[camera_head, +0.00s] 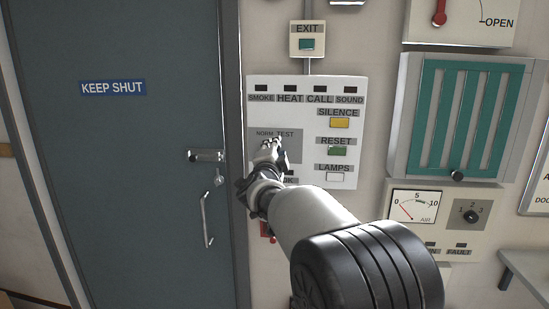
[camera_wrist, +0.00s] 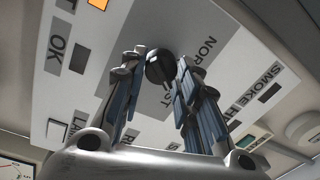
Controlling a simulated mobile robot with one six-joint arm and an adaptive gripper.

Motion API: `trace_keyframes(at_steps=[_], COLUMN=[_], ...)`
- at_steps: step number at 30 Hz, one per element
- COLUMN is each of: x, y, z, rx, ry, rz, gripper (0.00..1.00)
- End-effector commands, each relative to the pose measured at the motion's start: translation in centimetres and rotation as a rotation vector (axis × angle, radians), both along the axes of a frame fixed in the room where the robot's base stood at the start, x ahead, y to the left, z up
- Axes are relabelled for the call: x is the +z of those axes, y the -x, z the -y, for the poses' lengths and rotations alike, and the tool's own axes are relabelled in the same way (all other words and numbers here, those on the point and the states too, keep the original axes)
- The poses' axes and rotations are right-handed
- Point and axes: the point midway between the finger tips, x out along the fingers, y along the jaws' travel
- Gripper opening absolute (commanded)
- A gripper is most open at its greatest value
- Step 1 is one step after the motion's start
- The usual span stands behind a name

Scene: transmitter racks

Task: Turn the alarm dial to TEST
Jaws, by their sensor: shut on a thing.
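The white alarm panel (camera_head: 310,105) is on the wall right of the door. Its grey dial plate (camera_head: 291,148) bears the words NORM and TEST. My gripper (camera_head: 268,149) reaches the plate from below and hides the dial in the head view. In the wrist view the black round alarm dial (camera_wrist: 160,67) sits between the fingertips of my gripper (camera_wrist: 158,62), which is shut on it. The TEST label is partly covered by the dial and a finger. I cannot tell which word the dial points at.
The panel also has a yellow SILENCE button (camera_head: 339,123), a green RESET button (camera_head: 337,151) and a pale LAMPS button (camera_head: 335,177) close to the right of my gripper. A blue-grey door (camera_head: 130,150) with a handle stands left. A green louvred unit (camera_head: 460,120) juts out right.

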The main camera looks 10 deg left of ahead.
Motion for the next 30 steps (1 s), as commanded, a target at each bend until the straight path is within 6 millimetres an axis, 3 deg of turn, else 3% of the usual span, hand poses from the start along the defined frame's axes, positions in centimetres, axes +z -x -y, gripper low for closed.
trace_keyframes(at_steps=[9, 23, 24, 30], x=[-0.08, -0.02, -0.02, -0.02], y=[-0.01, 0.00, 0.00, 0.00], z=[-0.03, 0.00, 0.00, 0.00], rx=[0.000, 0.000, 0.000, 0.000], ry=[-0.099, -0.113, -0.113, -0.112], rz=[0.003, 0.004, 0.004, 0.004], gripper=[0.06, 0.06, 0.30, 0.43])
